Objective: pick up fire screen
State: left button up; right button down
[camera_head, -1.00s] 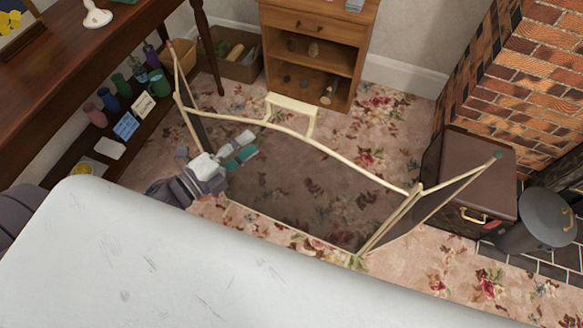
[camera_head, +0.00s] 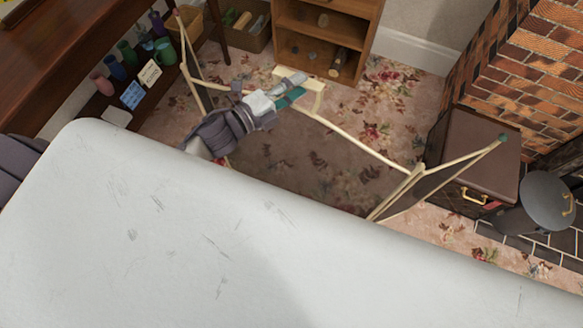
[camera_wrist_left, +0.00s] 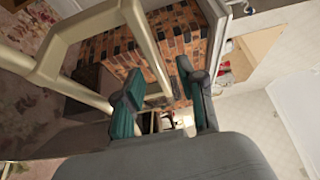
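The fire screen (camera_head: 350,132) stands on the carpet, with cream rails, dark see-through mesh and angled side panels. A cream handle (camera_head: 318,98) rises from the middle of its top rail. My left gripper (camera_head: 294,88) is at this handle, covering part of it. In the left wrist view the two teal fingers (camera_wrist_left: 157,88) are spread apart. The cream handle (camera_wrist_left: 90,32) passes close by, one bar running behind the gap between the fingers; I cannot tell whether they touch it. My right gripper is not in view.
A wooden shelf unit (camera_head: 361,40) stands behind the screen. A brown case (camera_head: 482,145), a dark lidded bucket (camera_head: 549,200) and the brick fireplace (camera_head: 535,75) are at the right. A dark wooden table (camera_head: 75,50) with colored jugs below is at the left.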

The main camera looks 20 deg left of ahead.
pick_arm(q)
jog(key=x, duration=0.2)
jog(key=shift+w+d, duration=0.15)
jog(key=shift+w, duration=0.1)
grip_shut()
jog(key=shift+r, duration=0.2)
